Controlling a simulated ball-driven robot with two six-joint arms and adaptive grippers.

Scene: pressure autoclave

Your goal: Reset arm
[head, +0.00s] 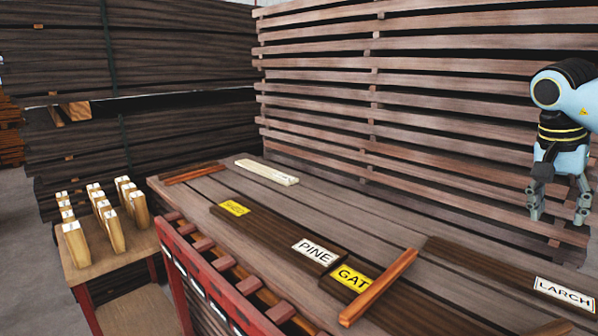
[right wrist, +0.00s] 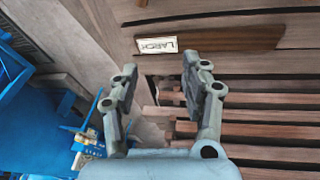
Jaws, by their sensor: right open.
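My right gripper (head: 558,205) is at the right of the head view, raised above the far right part of the wooden table (head: 390,225). Its fingers point down and stand apart with nothing between them. The right wrist view also shows the right gripper (right wrist: 160,95) open and empty, with the board labelled LARCH (right wrist: 215,42) beyond its fingertips. In the head view that LARCH board (head: 500,270) lies on the table, below and in front of the gripper, apart from it. My left gripper is not in view.
A pale block (head: 267,172) lies further back. Stacked planks (head: 420,100) stand behind. A side table at left holds several wooden blocks (head: 108,225).

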